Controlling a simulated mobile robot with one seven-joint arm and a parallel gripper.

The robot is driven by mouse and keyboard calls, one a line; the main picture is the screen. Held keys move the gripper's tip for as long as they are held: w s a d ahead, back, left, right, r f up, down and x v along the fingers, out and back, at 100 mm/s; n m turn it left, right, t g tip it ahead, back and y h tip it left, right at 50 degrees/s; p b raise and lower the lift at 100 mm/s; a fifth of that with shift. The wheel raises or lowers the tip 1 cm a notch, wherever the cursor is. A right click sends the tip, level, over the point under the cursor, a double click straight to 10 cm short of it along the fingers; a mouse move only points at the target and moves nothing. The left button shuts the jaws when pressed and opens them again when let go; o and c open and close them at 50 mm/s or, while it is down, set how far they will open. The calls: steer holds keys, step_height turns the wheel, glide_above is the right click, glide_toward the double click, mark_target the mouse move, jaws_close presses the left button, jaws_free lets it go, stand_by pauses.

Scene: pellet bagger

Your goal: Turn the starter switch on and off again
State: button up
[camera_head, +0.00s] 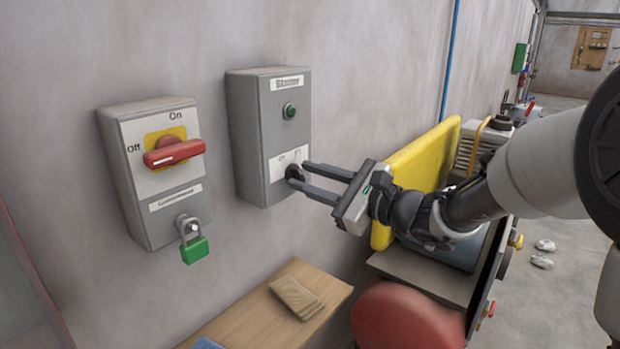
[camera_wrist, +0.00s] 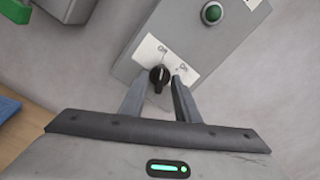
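The starter box (camera_head: 271,137) is a grey box on the wall with a label and a green button (camera_head: 290,111) on its upper part. In the wrist view the fingertips (camera_wrist: 158,80) lie on either side of the knob, with gaps visible. Whether either finger touches the knob I cannot tell.
Left of the starter is an isolator box (camera_head: 158,201) with a red handle (camera_head: 174,152) and a green padlock (camera_head: 195,249). Below is a wooden shelf (camera_head: 240,315) with a stack of brown pieces (camera_head: 297,297). A yellow-guarded machine (camera_head: 425,160) stands behind my wrist.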

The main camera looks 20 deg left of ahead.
jaws_close()
steer(key=shift+m, duration=0.3)
steer(key=shift+r+m+p, duration=0.15)
steer(key=shift+m+p, duration=0.75)
steer(key=shift+p, duration=0.1)
steer(key=m+p, duration=0.4)
steer(key=shift+d+r+m, duration=0.1)
steer(key=shift+m, duration=0.2)
steer(key=m+p, duration=0.3)
steer(key=p, duration=0.1)
steer(key=shift+m, duration=0.4)
steer(key=shift+f+m+p, duration=0.2)
steer(key=shift+m+p, duration=0.3)
steer(key=shift+p, duration=0.1)
steer(key=shift+f+m, duration=0.1)
steer(key=shift+m, duration=0.2)
